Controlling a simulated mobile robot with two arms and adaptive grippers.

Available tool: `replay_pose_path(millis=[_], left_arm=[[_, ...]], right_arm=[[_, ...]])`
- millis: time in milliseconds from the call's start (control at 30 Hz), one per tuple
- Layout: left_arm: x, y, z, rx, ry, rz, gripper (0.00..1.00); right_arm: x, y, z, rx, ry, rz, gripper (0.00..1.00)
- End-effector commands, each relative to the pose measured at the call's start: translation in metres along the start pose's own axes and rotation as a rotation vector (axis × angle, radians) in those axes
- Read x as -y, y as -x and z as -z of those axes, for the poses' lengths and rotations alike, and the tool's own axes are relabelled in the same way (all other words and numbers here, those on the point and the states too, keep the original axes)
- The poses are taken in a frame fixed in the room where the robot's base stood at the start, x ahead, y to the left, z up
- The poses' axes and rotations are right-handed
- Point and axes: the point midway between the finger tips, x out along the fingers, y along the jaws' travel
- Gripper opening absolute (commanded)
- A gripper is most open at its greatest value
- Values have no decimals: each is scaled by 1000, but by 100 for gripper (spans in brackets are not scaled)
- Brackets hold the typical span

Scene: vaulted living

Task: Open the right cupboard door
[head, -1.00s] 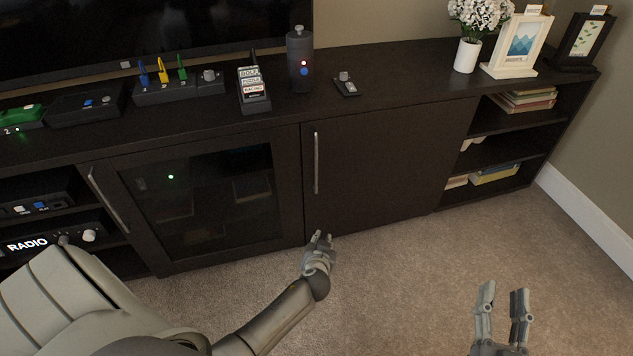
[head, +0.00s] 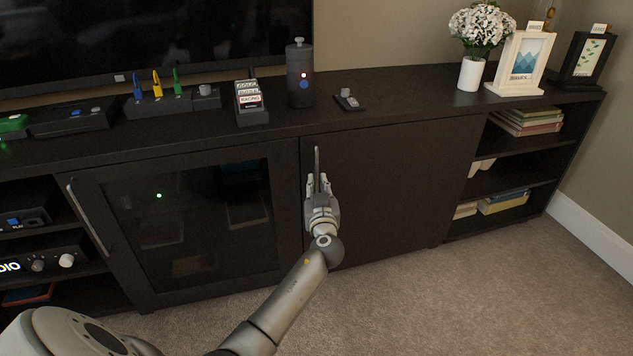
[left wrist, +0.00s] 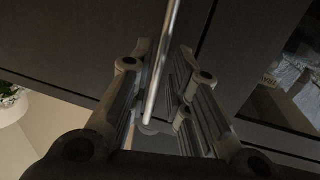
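The right cupboard door (head: 395,185) is a plain dark panel in the middle of the long cabinet, and it is closed. Its thin vertical metal handle (head: 317,161) is at the door's left edge; the lower part is hidden by my left gripper (head: 319,184). In the left wrist view the handle (left wrist: 163,65) runs down between the two fingers of the left gripper (left wrist: 155,95). The fingers are apart on either side of the handle, with a gap to it. My right gripper is in neither current view.
A glass cupboard door (head: 190,225) with its own handle is to the left, closed. Open shelves (head: 505,180) with books are to the right. A plant, frames and several devices stand on the cabinet top (head: 420,92). The carpet (head: 450,300) in front is clear.

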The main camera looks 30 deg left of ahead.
Motion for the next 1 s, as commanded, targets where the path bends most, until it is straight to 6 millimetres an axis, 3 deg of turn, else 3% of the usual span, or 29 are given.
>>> replay_pose_path(millis=[100,300,633,767,1000], left_arm=[[0,-20,-1,-1,-2,1,18],[0,-36,-1,1,-1,0,18],[0,-38,-1,1,-1,0,18],[0,-38,-1,1,-1,0,1],[0,-38,-1,2,-1,0,0]], right_arm=[[1,5,10,-57,-4,0,40],[1,8,11,-65,-4,1,40],[1,7,11,-66,-4,1,40],[1,8,11,-65,-5,1,40],[1,8,11,-65,-5,1,40]])
